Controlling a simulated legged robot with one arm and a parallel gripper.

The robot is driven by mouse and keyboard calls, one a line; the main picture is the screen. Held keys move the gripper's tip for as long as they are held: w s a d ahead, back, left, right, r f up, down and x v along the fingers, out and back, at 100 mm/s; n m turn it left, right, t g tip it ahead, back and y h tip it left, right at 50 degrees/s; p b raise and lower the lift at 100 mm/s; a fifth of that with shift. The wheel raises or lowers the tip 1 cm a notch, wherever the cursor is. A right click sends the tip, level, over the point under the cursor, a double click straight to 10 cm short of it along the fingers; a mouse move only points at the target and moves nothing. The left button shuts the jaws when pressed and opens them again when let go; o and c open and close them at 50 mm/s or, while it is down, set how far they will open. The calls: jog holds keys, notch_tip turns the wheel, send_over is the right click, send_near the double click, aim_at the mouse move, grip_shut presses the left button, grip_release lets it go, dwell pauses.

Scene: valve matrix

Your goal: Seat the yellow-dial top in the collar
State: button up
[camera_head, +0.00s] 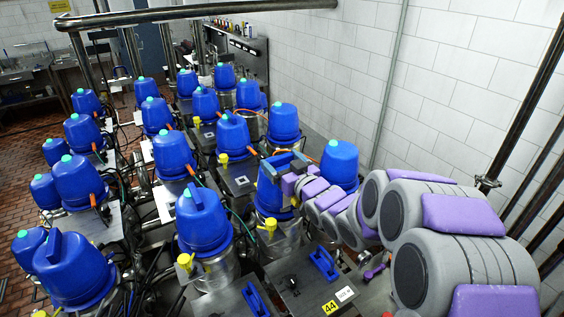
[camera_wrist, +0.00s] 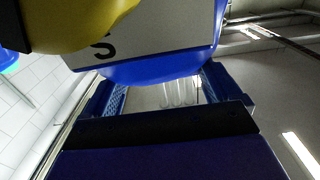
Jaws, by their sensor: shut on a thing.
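My gripper (camera_head: 284,166) is at the centre of the head view, shut on the upper part of a blue top (camera_head: 269,198). In the wrist view the blue top (camera_wrist: 165,66) lies between my two blue fingers, with a white label bearing a dark character. A yellow rounded part (camera_wrist: 85,22), likely the dial, fills the upper left there. In the head view the top appears upright above a steel cylinder (camera_head: 282,241). A yellow fitting (camera_head: 268,226) shows at its front. I cannot tell whether the top touches a collar; that joint is hidden.
Rows of similar blue tops on steel cylinders crowd the left and back. One blue top (camera_head: 340,163) stands close behind my arm. Blue handles (camera_head: 323,264) sit on the dark plate in front. Hoses run between units; a white tiled wall (camera_head: 450,80) bounds the right.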

jog(key=shift+f+b, duration=0.5)
jog(key=shift+f, duration=0.3)
jog(key=o, duration=1.6)
jog(key=b+v, duration=1.1)
jog(key=v, duration=0.6)
jog(key=shift+d, duration=0.2)
jog(key=shift+s, duration=0.15)
